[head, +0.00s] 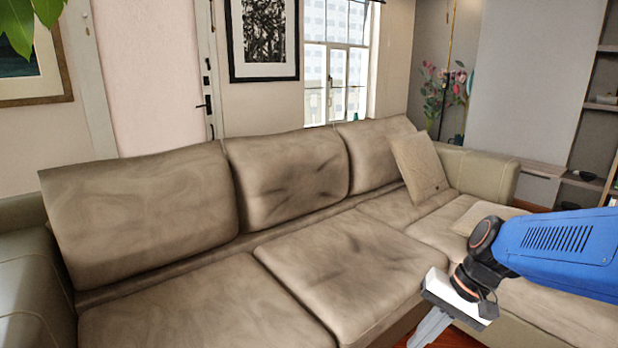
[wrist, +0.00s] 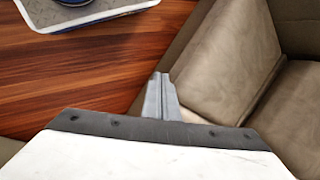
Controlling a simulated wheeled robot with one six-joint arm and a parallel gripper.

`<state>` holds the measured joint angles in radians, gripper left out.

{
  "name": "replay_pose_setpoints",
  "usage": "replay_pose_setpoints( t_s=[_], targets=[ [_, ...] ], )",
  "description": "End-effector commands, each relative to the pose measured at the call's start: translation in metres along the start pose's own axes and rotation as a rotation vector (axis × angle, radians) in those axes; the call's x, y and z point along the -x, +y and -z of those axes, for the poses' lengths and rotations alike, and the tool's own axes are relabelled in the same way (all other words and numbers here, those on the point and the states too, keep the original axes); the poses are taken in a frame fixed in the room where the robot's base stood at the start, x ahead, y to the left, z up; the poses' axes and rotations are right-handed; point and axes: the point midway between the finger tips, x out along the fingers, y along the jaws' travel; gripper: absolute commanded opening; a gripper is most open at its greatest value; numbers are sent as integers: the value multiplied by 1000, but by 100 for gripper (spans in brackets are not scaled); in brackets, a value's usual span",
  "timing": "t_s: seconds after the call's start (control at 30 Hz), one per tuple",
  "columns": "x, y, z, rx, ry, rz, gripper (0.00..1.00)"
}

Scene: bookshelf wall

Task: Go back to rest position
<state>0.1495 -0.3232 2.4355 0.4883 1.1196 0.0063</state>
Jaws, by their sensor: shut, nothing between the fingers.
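My gripper (head: 430,328) is at the lower right of the head view, at the end of my blue arm, in front of the sofa. It points downward and its fingers are shut with nothing between them. In the wrist view my gripper (wrist: 160,88) shows its grey fingers together, past the white and dark housing. Nothing is touching the fingertips that I can see.
A long beige sofa (head: 330,265) fills the head view's lower half, with a cushion (head: 418,168) at its right. The wrist view shows a wooden surface (wrist: 80,95) with a patterned tray (wrist: 85,18) at the upper left. Shelves (head: 600,125) stand at the right.

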Motion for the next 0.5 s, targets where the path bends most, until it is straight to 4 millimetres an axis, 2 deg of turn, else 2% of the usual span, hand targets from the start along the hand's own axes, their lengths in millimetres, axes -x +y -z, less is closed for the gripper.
replay_pose_setpoints(
  t_s=[0.2,0.5],
  targets=[
    [20,20,-27,159,135,-115,0],
    [49,48,-53,358,331,-262,0]
  ],
)
